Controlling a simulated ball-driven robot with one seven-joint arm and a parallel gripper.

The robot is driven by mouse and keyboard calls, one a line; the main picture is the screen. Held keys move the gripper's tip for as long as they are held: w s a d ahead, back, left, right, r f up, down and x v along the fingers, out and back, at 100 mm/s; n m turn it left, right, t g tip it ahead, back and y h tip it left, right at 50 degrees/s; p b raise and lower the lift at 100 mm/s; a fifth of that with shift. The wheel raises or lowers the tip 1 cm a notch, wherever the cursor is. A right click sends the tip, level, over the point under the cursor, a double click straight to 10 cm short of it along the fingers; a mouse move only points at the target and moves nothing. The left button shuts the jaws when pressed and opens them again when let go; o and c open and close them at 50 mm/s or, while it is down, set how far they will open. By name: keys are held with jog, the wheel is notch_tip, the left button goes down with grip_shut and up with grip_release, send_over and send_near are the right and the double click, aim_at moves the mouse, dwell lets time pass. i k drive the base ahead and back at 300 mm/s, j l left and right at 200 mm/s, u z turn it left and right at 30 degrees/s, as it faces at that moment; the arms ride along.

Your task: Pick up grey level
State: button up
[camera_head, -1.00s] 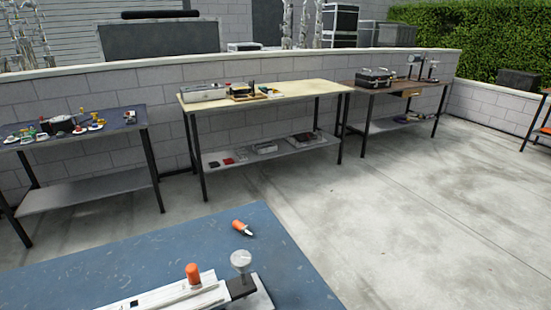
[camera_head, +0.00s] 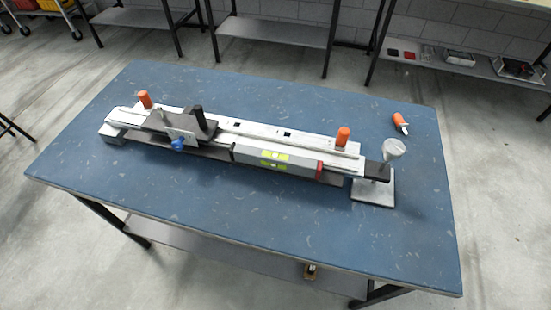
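The grey level (camera_head: 276,159) is a long grey bar with yellow-green vial windows and a red end cap. It lies along the front side of a long white rail fixture (camera_head: 250,132) on the blue table (camera_head: 240,222). Its right end is near a clamp with a round grey knob (camera_head: 393,149). Its left end is close to a dark sliding carriage with a blue knob (camera_head: 178,144); I cannot tell if they touch. My gripper is not in view.
An orange-handled tool (camera_head: 400,122) lies on the table's right side. The table's front strip is clear. Other workbenches with lower shelves (camera_head: 285,33) stand behind, and a wheeled cart (camera_head: 45,8) is at the upper left. Concrete floor around the table is open.

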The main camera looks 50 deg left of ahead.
aim_at(298, 165)
jog(key=j+u, duration=0.1)
jog(key=u, duration=0.3)
jog(key=i+u, duration=0.1)
jog(key=u, duration=0.25)
jog(key=j+u, duration=0.1)
jog(key=u, duration=0.3)
